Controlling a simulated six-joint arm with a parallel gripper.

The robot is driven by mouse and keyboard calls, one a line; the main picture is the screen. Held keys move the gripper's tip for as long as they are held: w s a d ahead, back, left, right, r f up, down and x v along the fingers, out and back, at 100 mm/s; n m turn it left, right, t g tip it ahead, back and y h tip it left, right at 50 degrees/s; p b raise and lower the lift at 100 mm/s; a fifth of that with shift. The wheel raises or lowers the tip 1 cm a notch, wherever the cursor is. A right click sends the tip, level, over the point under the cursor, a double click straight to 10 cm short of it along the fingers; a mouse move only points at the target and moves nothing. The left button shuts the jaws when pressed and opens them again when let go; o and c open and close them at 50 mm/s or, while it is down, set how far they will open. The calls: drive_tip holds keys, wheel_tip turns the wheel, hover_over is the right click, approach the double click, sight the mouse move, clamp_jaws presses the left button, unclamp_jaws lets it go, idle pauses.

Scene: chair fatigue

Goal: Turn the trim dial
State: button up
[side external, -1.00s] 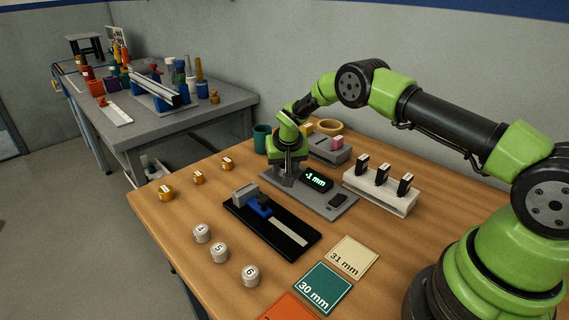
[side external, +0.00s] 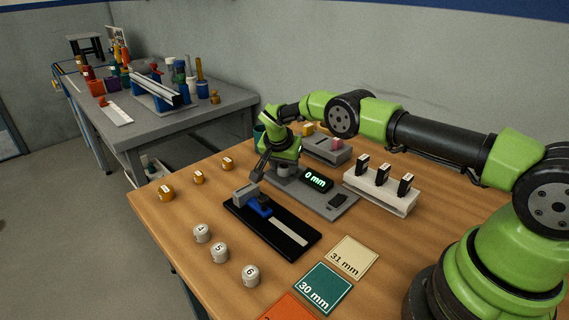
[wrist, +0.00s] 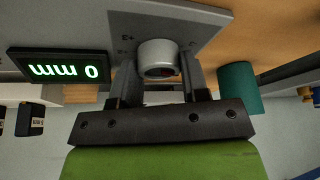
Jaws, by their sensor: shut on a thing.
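The trim dial (wrist: 157,50) is a round grey knob on a grey plate (side external: 330,208). In the wrist view my gripper (wrist: 160,72) has one finger on each side of the knob and is shut on it.
A black fixture with a blue slider (side external: 259,206) lies in front of the plate. A white rack (side external: 380,193) with black pieces stands to the right. A teal cup (wrist: 238,88) is close beside my gripper. Numbered knobs and colored cards lie on the front of the table.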

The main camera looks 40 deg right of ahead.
idle(0.4)
drive_tip(key=o, duration=0.9)
drive_tip(key=v, duration=1)
